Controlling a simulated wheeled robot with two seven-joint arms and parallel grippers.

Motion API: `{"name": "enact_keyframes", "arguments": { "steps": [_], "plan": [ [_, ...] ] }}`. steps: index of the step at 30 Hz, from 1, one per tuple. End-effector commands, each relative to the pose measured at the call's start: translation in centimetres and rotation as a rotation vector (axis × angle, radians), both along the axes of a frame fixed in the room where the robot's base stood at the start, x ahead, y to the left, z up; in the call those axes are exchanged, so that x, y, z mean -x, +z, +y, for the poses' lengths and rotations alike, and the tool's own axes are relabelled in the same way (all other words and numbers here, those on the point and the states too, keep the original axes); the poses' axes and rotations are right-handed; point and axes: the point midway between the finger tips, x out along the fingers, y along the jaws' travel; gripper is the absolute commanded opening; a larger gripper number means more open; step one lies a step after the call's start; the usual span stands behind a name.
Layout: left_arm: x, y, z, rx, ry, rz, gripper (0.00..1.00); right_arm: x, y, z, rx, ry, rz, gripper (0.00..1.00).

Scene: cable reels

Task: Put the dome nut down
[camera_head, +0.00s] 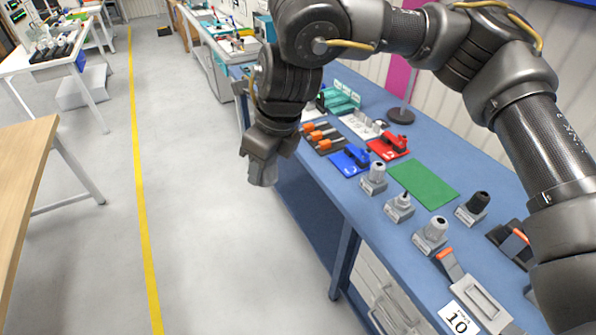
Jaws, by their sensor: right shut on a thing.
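My right gripper (263,163) hangs from the arm that comes in from the right. It points down in front of the table's left edge, over the floor. It is shut on a small grey piece, apparently the dome nut (262,176), whose lower part shows below the jaws; the fingers hide the rest. On the blue table (342,198) are several small grey stands: one with a grey cap (376,170), one with a bare thin stem (401,201), one with a larger grey cap (436,228), and one with a black cap (479,201). My left gripper is not in view.
A green mat (424,184) lies empty on the table. Around it are a blue fixture (349,161), a red fixture (388,147), orange-handled tools (322,138) and a grey tray (476,302). Open floor lies left of the table, before a wooden table (22,185).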

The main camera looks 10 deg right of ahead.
Motion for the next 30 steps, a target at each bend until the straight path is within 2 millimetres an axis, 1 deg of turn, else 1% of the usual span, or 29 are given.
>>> {"name": "enact_keyframes", "arguments": {
  "steps": [1,6,13,17,20,23,30],
  "plan": [
    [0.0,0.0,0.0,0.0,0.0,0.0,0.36,-0.5,0.0,0.8,0.0,-0.025,0.0,0.18],
    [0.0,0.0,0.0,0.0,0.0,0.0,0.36,-1.7,0.0,2.3,0.0,-0.077,0.001,0.18],
    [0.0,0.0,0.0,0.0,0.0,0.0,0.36,-2.0,-0.1,2.6,0.0,-0.088,0.0,0.18],
    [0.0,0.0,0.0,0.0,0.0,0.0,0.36,-1.9,-0.5,2.3,0.001,-0.035,0.002,0.18],
    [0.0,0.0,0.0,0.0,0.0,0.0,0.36,-1.6,-1.3,1.9,-0.001,0.063,0.004,0.18],
    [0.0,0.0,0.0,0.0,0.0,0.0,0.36,-1.3,-2.3,1.3,-0.001,0.202,0.004,0.18],
    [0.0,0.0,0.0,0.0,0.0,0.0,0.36,-0.5,-5.0,-0.1,-0.002,0.574,0.007,0.18]
  ]
}}
